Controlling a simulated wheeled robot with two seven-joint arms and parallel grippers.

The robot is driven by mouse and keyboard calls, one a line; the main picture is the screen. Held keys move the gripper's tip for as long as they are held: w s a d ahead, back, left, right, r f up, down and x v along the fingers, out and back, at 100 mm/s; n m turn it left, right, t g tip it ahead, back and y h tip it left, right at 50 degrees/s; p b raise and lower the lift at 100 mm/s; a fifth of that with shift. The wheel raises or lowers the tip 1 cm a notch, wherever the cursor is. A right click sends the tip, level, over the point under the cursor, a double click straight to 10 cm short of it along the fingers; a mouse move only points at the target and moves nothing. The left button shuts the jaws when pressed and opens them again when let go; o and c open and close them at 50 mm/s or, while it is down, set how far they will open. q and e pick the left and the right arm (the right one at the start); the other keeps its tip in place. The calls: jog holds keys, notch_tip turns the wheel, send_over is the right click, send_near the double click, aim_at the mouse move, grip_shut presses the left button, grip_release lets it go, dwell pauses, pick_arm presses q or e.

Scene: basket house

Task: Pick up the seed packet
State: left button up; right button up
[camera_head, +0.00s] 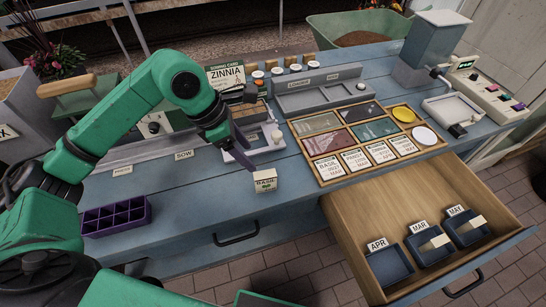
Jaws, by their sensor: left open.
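A small cream packet labelled BASIL (265,181) stands on the blue bench near its front edge, just left of the open drawer. My left gripper (246,154) reaches in from the left and points down toward the bench. Its purple fingers are just above and left of the packet, open, with nothing seen between them. Whether a fingertip touches the packet is hard to tell. My right gripper is not in view.
A wooden drawer (352,238) stands open at the right, with blue bins labelled APR, MAR and MAY. A wooden card tray (440,146) lies behind it. A purple cell tray (116,216) sits at the left. A grey tray (285,146) is behind the packet. Bare bench lies left of the packet.

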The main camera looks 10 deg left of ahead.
aim_at(269, 180)
pick_arm(q)
jog(key=x, duration=0.2)
jog(key=p+x, duration=0.1)
jog(key=x, duration=0.1)
jog(key=s+p+x, duration=0.1)
jog(key=x, duration=0.2)
jog(key=shift+s+d, duration=0.1)
jog(key=shift+d, duration=0.2)
jog(key=x, duration=0.2)
jog(key=p+x, duration=0.1)
jog(key=x, duration=0.1)
jog(key=p+x, duration=0.1)
jog(key=x, duration=0.1)
jog(key=shift+w+f, duration=0.25)
jog(key=shift+w, duration=0.15)
jog(key=shift+f, duration=0.15)
grip_shut()
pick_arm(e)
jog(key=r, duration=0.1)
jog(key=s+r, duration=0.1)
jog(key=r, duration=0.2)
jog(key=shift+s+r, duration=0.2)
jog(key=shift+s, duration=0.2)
